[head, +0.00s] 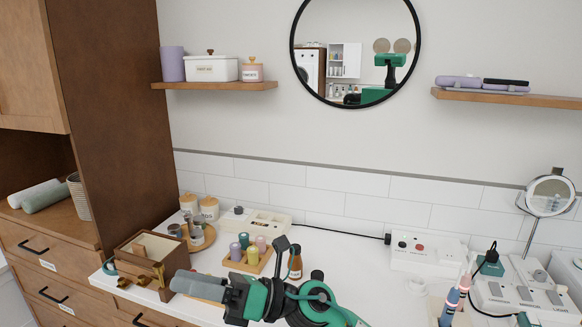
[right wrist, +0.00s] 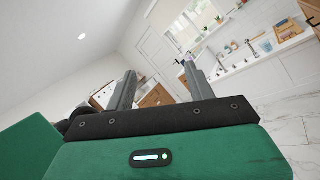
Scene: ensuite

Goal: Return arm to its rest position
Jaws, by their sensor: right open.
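My right arm (head: 318,300), green and black, reaches over the front of the white counter (head: 370,265) in the head view. Its right gripper (head: 190,284) points left, with the grey fingers close to the wooden box. In the right wrist view, the two grey fingers of the right gripper (right wrist: 158,80) stand apart with nothing between them. In the head view the gap between the fingers is hard to see. My left gripper is not in view.
A wooden box (head: 138,250) stands left of the gripper. A wooden tray of small bottles (head: 246,262) is behind the arm, beside an amber bottle (head: 295,266). Toothbrushes (head: 450,303) and a white power box (head: 428,252) stand right. A shelf (head: 215,87) hangs above.

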